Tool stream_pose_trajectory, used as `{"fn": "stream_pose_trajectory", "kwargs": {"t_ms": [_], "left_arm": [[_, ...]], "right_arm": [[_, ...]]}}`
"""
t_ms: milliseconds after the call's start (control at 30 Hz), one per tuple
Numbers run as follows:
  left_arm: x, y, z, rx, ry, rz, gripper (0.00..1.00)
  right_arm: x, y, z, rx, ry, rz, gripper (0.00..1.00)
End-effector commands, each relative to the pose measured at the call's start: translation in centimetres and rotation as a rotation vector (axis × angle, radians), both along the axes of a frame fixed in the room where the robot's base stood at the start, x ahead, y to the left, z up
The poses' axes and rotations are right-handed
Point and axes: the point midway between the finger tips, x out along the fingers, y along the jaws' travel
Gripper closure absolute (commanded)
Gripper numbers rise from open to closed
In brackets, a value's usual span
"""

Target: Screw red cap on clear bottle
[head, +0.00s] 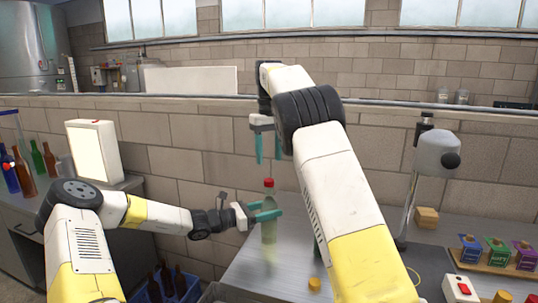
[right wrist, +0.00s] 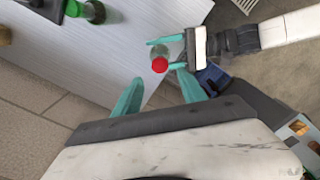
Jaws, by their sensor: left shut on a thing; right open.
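The clear bottle (head: 269,236) stands upright over the left part of the metal table, with the red cap (head: 268,183) on its mouth. How tightly the cap sits I cannot tell. My left gripper (head: 266,212) is shut on the bottle's upper body from the left. My right gripper (head: 268,148) is open and empty, pointing down above the cap and apart from it. In the right wrist view the red cap (right wrist: 159,66) shows from above, just beyond the gap between my right fingers (right wrist: 160,92).
A green-capped bottle (right wrist: 88,11) stands on the table (right wrist: 150,30). A yellow cap (head: 314,284) lies near its front. Several bottles (head: 37,160) and a white box (head: 94,150) are at left; a blue crate (head: 150,293) is below.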

Motion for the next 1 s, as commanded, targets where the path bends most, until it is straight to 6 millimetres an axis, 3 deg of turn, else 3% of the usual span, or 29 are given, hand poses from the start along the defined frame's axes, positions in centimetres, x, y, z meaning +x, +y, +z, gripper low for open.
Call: {"fn": "stream_pose_trajectory", "kwargs": {"t_ms": [167,600,1000], "left_arm": [[0.0,0.0,0.0,0.000,0.001,0.000,1.00],[0.0,0.0,0.0,0.000,0.001,0.000,1.00],[0.0,0.0,0.0,0.000,0.001,0.000,1.00]], "right_arm": [[-0.1,0.0,-1.0,0.000,0.003,0.000,0.51],[-0.1,0.0,-7.2,-0.001,0.003,-0.001,0.51],[0.0,0.0,-8.0,0.000,0.000,-0.001,0.51]]}}
